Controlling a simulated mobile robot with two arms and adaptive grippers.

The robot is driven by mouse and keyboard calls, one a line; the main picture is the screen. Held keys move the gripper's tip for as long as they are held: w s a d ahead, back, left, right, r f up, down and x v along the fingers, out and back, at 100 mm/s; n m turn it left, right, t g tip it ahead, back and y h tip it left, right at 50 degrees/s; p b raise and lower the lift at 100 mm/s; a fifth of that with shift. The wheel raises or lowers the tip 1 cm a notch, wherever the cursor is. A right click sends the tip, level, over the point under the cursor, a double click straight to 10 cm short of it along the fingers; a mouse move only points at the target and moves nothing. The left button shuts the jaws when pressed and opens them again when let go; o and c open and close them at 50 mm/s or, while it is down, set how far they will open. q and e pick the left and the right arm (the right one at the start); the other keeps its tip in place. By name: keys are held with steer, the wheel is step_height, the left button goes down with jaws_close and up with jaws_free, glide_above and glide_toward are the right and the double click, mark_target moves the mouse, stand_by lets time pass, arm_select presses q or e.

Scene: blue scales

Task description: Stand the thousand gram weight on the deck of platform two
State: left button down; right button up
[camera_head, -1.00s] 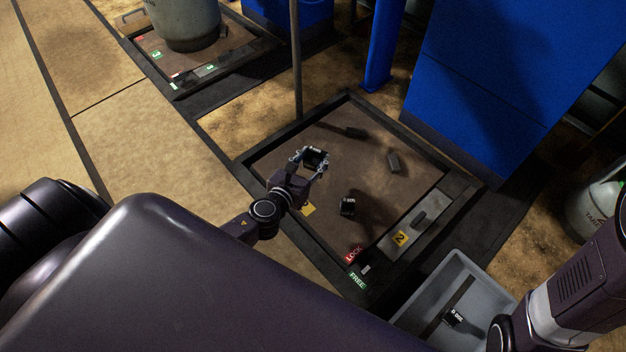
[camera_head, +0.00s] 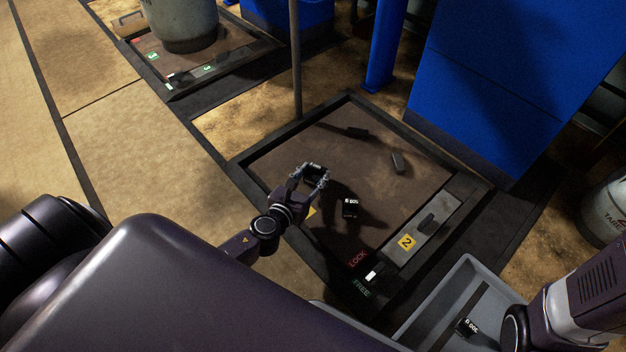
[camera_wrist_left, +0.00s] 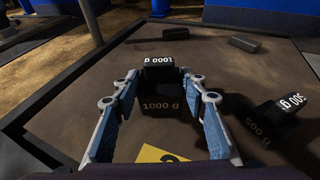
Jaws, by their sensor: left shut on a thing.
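The thousand gram weight (camera_head: 316,172) is a dark block with "1000 g" on it, and it also shows in the left wrist view (camera_wrist_left: 166,80). My left gripper (camera_head: 312,178) is shut on it, with one finger on each side; the fingers also show in the left wrist view (camera_wrist_left: 160,100). The weight is upright over the near left part of the deck of platform two (camera_head: 290,150). I cannot tell whether its base touches the deck. My right gripper is out of view; only part of that arm shows.
A 500 g weight (camera_head: 350,208) stands on the deck, right of the held weight. Two dark bars (camera_head: 355,132) (camera_head: 398,162) lie farther back. A thin post (camera_head: 296,60) rises at the rear edge. A grey crate (camera_head: 408,322) holds another weight (camera_head: 467,327).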

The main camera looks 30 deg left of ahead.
arm_select(q)
steer(key=shift+w, duration=0.15)
steer(key=shift+f, duration=0.1)
steer(key=c, duration=1.6)
jaws_free()
steer(key=shift+f, duration=0.3)
steer(key=o, duration=0.4)
steer(key=shift+r, duration=0.1)
steer(key=shift+r, duration=0.2)
steer(key=shift+s, duration=0.4)
steer(key=p+v, duration=0.2)
steer(key=v, duration=0.9)
steer(key=shift+s+r, duration=0.2)
